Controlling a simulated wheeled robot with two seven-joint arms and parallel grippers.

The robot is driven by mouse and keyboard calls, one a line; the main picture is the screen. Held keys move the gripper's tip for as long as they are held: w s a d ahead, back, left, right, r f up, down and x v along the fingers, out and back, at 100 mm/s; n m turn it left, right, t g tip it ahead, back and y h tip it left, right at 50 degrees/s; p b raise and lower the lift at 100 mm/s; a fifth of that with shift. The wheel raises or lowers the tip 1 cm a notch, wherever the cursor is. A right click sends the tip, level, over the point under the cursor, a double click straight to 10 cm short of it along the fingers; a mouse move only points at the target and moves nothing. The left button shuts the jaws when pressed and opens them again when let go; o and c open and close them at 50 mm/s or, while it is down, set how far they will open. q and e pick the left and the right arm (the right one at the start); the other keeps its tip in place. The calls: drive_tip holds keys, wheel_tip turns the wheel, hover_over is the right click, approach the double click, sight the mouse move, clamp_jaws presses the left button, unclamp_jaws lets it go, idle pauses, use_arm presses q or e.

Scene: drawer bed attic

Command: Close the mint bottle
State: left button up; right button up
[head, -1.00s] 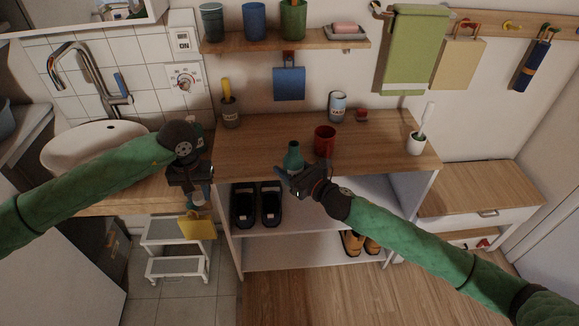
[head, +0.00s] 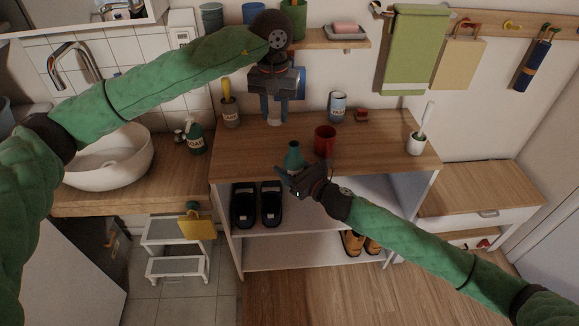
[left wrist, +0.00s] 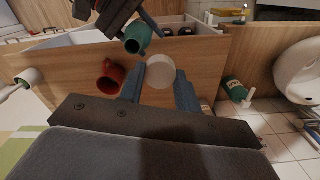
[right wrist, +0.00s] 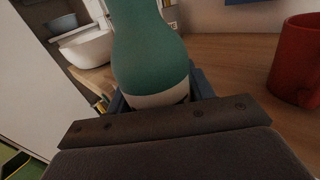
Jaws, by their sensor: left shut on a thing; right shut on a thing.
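The mint bottle (head: 293,155) is teal and stands at the front edge of the wooden cabinet top. My right gripper (head: 292,176) is shut on it low down; it fills the right wrist view (right wrist: 148,50). In the left wrist view the bottle (left wrist: 138,40) shows a dark, uncapped mouth. My left gripper (head: 272,110) is shut on a round white cap (left wrist: 160,71), which shows in the head view as a small pale piece (head: 273,119). The left gripper is above the cabinet top, behind and left of the bottle, apart from it.
A red mug (head: 325,140) stands close to the right of the bottle. A labelled cup (head: 231,113), a pale can (head: 337,106) and a white brush holder (head: 416,143) stand around the top. A green soap bottle (head: 196,140) is by the sink. The shelf (head: 330,40) hangs behind.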

use_arm(q)
drive_tip(key=r+m, duration=0.1)
drive_tip(key=m, duration=0.1)
hover_over(294, 143)
drive_tip(key=shift+w+d+f+m, duration=0.1)
drive_tip(key=shift+d+f+m, duration=0.1)
drive_tip(key=shift+f, duration=0.35)
drive_tip(key=shift+d+f+m, duration=0.1)
drive_tip(key=shift+d+f, duration=0.1)
drive_tip(key=shift+f, duration=0.35)
drive_tip(key=shift+a+f+m, duration=0.1)
drive_tip(key=shift+a+m, duration=0.1)
drive_tip(key=shift+m, duration=0.1)
drive_tip(key=shift+a+m, duration=0.1)
drive_tip(key=shift+m, duration=0.6)
drive_tip(key=shift+f, duration=2)
drive_tip(key=shift+f, duration=0.9)
